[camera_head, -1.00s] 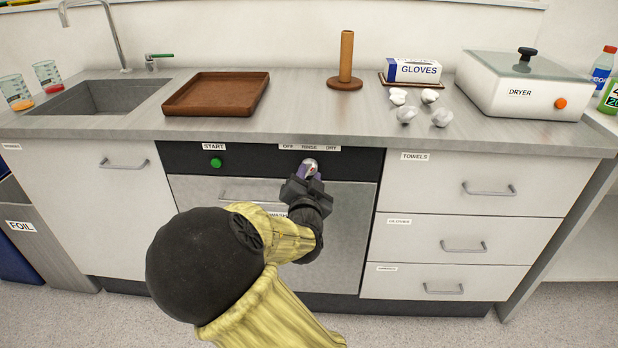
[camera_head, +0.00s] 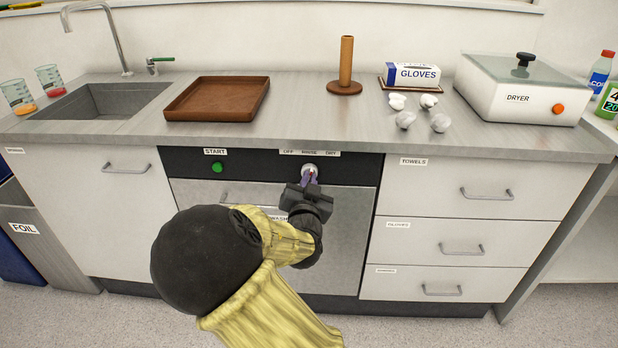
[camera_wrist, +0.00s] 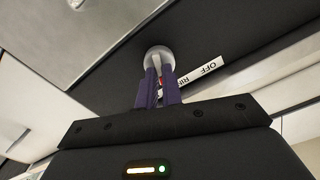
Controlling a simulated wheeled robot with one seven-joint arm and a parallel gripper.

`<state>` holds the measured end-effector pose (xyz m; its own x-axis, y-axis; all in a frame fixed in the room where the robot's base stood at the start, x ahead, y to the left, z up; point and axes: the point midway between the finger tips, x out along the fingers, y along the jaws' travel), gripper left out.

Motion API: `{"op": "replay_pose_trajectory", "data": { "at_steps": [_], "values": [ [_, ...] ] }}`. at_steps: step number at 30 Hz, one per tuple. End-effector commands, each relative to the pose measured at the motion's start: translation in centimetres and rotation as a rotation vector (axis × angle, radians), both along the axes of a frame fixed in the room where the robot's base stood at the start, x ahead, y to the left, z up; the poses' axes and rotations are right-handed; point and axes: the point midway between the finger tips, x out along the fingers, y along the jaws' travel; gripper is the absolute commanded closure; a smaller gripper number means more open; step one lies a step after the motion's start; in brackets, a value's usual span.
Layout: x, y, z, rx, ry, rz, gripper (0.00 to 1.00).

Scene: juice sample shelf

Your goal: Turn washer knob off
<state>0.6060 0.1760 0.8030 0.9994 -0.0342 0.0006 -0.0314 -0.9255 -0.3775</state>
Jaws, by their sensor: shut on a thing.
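The washer knob (camera_head: 310,169) is a small pale round dial on the black panel, under the label strip (camera_head: 309,153) reading OFF, RINSE and a third word. My gripper (camera_head: 309,181) reaches it from the front and below, its purple fingers shut on the knob's grip. In the wrist view the knob's round base (camera_wrist: 158,54) shows beyond the fingertips (camera_wrist: 158,84), with its pale grip between them. A bit of red shows beside the grip. The fingers hide part of the knob, so I cannot tell its exact setting.
A green START button (camera_head: 217,167) sits left of the knob on the same panel. The washer door (camera_head: 345,225) lies below, partly behind my arm. The counter edge (camera_head: 420,146) overhangs above. Drawers (camera_head: 470,190) with handles are on the right.

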Motion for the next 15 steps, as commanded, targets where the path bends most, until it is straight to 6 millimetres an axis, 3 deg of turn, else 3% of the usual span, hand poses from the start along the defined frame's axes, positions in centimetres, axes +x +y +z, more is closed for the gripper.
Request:
{"op": "replay_pose_trajectory", "data": {
  "at_steps": [15],
  "values": [
    [-0.03, 0.11, 0.28, -0.478, 0.021, -0.001, 1.0]
  ]
}}
